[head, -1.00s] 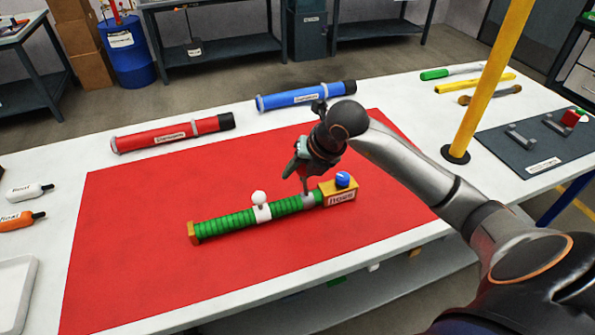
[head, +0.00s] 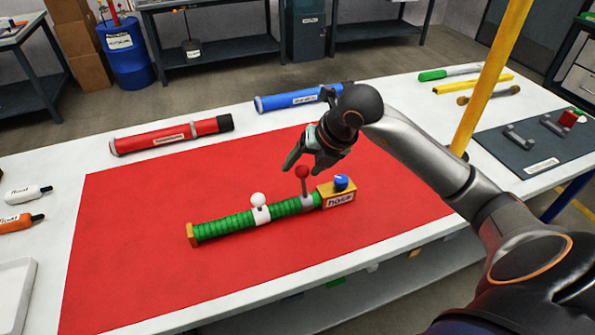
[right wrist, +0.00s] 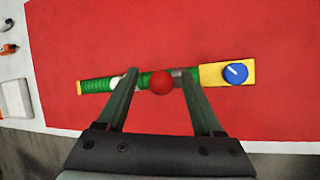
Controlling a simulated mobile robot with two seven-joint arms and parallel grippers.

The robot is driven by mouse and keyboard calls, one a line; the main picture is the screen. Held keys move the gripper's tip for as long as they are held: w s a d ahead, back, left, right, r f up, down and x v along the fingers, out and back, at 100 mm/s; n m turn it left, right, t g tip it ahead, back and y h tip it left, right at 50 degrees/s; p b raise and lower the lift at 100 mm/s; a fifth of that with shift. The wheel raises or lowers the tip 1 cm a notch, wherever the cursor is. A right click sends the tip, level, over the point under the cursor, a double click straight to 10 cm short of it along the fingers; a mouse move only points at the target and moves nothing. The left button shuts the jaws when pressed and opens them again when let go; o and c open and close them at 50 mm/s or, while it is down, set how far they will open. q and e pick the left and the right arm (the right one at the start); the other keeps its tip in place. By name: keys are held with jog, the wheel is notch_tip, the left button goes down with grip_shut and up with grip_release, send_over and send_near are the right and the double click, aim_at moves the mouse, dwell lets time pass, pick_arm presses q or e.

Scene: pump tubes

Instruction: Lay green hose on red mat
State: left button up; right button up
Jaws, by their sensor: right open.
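The green hose (head: 230,224) lies flat on the red mat (head: 130,270). It has a yellow labelled end block (head: 339,201) with a blue knob (head: 342,181), a white ball knob (head: 258,199), and a red ball (head: 302,171) on a grey post. My right gripper (head: 292,163) is above the hose, open and apart from it. In the right wrist view the red ball (right wrist: 161,83) shows between the open fingers (right wrist: 158,85), with the ribbed hose (right wrist: 98,85) below. My left gripper is not in view.
A red tube (head: 170,135) and a blue tube (head: 292,98) lie at the table's back edge. A yellow post (head: 487,85) and a grey plate (head: 505,150) stand right. Two labelled markers (head: 22,194) and a white tray (head: 12,290) are left. Most of the mat is clear.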

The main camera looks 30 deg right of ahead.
jog(key=a+v, duration=0.1)
jog(key=v, duration=0.6)
jog(key=shift+s+d+r, duration=0.2)
jog(key=shift+d+r, duration=0.1)
jog(key=shift+d, duration=0.2)
dwell(1.4)
jog(key=shift+c, duration=0.2)
